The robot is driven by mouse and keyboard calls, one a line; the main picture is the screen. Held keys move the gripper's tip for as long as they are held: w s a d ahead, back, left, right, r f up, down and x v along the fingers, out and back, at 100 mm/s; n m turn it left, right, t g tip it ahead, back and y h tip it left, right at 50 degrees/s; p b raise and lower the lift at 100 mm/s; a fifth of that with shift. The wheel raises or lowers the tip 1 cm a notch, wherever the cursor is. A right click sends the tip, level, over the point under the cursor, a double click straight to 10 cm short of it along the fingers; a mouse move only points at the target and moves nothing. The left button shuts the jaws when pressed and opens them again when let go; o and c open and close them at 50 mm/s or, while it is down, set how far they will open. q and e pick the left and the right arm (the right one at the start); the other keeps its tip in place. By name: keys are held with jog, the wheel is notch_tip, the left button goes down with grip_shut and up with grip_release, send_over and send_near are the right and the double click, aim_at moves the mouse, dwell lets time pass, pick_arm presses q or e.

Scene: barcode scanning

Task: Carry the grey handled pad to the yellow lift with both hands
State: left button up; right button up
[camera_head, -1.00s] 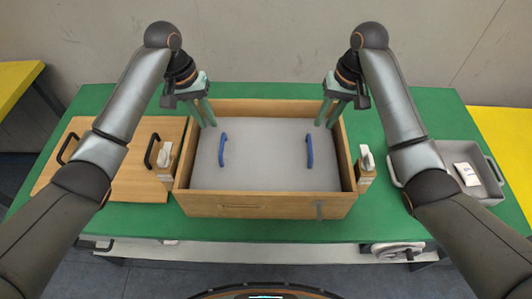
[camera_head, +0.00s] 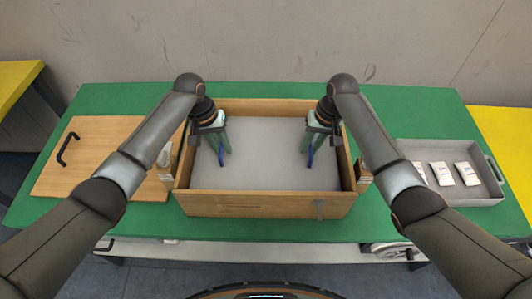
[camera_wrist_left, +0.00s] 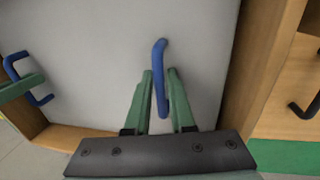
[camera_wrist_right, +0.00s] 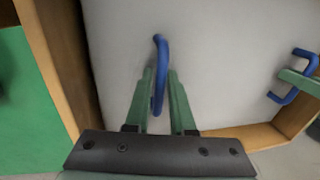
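The grey pad (camera_head: 265,172) lies flat inside an open wooden box (camera_head: 265,205) on the green table. It has two blue handles, one on the left and one on the right. My left gripper (camera_head: 222,160) is over the left handle (camera_wrist_left: 161,75), with its open fingers on either side of it. My right gripper (camera_head: 309,160) is over the right handle (camera_wrist_right: 160,75), also with open fingers on either side. Both wrist views show gaps beside the handles. A yellow surface (camera_head: 505,150) is at the right edge and another (camera_head: 15,80) at the left edge; I cannot tell which is the lift.
A wooden lid (camera_head: 100,160) with a black handle lies left of the box. A grey tray (camera_head: 480,190) with several white packets stands on the right. Small items stand beside the box's left and right walls. The box walls surround the pad closely.

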pick_arm(q)
grip_shut()
pick_arm(e)
grip_shut()
dwell(1.1)
